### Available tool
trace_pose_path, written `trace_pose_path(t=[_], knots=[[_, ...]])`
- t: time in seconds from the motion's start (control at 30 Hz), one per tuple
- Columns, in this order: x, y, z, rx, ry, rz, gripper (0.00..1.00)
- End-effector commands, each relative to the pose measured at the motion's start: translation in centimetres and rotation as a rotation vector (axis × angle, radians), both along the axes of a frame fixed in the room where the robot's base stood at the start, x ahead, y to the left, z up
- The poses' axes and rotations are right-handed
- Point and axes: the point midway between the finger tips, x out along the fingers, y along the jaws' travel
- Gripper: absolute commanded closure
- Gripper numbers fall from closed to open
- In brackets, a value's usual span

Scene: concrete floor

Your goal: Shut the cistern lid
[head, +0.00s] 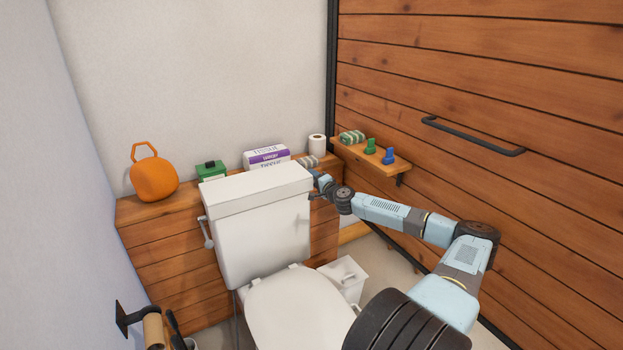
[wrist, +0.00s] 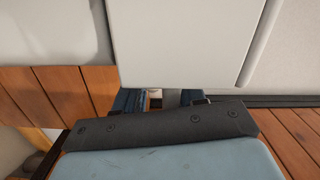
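The white cistern (head: 262,238) stands behind the toilet bowl, against the wooden ledge. Its lid (head: 256,186) lies across its top, and I see no clear gap between them in the head view. My gripper (head: 322,183) is beside the right end of the lid, partly hidden behind it. In the wrist view, a large white panel (wrist: 185,40), seemingly part of the cistern or lid, fills the top middle. My blue fingers (wrist: 158,98) show at its lower edge, apart with a gap between them. Their tips are hidden, and I cannot tell whether they touch it.
On the ledge (head: 150,215) behind stand an orange round container (head: 154,178), a green box (head: 211,170), a tissue box (head: 267,158) and a paper roll (head: 316,145). A small wall shelf (head: 358,157) and a black rail (head: 470,137) are at the right. A white bin (head: 345,277) stands beside the toilet.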

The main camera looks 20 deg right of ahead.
Motion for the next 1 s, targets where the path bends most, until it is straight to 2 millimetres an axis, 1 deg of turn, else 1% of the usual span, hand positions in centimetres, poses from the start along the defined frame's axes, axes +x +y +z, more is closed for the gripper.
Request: trace_pose_path(t=[0.3, 0.47, 0.57, 1.0], knots=[[0.1, 0.0, 0.3, -0.001, -0.004, -0.001, 0.62], [-0.8, -0.3, 0.3, -0.001, -0.004, -0.003, 0.62], [-2.2, -0.5, 0.3, -0.001, -0.004, -0.002, 0.62], [-10.1, -1.9, 0.2, -0.001, -0.002, -0.002, 0.62]])
